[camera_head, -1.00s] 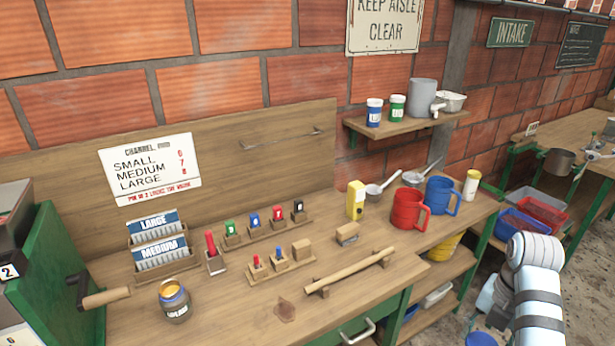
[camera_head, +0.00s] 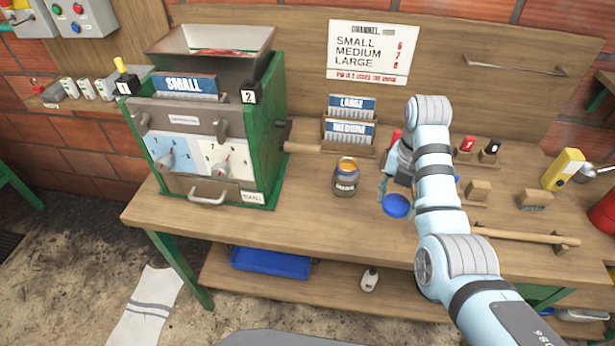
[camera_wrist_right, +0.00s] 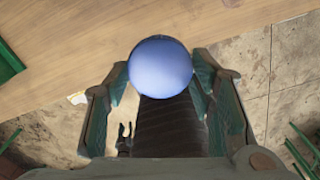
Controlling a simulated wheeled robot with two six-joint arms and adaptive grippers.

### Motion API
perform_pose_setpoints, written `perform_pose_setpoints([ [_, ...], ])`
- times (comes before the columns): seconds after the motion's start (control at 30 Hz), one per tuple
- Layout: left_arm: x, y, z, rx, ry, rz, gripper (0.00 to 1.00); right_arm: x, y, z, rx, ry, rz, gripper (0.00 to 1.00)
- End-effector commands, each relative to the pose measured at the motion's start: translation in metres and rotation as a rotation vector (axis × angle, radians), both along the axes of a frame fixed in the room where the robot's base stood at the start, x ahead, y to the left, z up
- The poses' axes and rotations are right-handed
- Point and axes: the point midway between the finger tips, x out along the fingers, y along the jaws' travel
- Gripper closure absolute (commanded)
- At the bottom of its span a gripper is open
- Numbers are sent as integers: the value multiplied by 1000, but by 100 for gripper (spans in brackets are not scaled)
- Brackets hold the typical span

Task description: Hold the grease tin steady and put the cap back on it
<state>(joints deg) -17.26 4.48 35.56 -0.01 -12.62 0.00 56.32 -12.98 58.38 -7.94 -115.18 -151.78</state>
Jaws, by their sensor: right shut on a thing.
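The grease tin (camera_head: 345,178) is a small dark jar with a pale label and a yellow-orange top opening. It stands upright and uncapped on the workbench in the head view. My right gripper (camera_head: 392,193) is to the right of the tin, apart from it. It is shut on the round blue cap (camera_head: 396,206), which hangs in front of the bench surface. In the right wrist view the cap (camera_wrist_right: 160,67) sits between the two fingertips. My left gripper is not in view.
The green-sided machine (camera_head: 213,130) stands left of the tin, its crank handle (camera_head: 303,147) reaching toward it. Card racks (camera_head: 348,131) stand behind. A wooden bar (camera_head: 527,237) lies to the right. The bench (camera_head: 290,223) is clear in front of the tin.

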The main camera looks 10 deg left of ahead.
Motion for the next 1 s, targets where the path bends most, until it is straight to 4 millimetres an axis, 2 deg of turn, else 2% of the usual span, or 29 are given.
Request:
perform_pose_setpoints([
  [0.3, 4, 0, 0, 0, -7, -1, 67, 0, 1, 0, 0, 0, 2, 59],
  [0.4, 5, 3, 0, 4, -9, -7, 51, 0, 2, 0, 1, 0, -17, 59],
  [0.47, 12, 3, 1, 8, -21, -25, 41, 1, 5, 1, 2, 0, -72, 59],
  [0.57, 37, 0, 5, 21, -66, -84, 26, 3, 11, 2, 5, -1, -269, 59],
  [0.77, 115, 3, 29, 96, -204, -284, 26, 11, 31, 7, 13, 4, -938, 59],
  [1.0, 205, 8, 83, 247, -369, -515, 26, 16, 54, 14, 16, 14, -1810, 59],
])
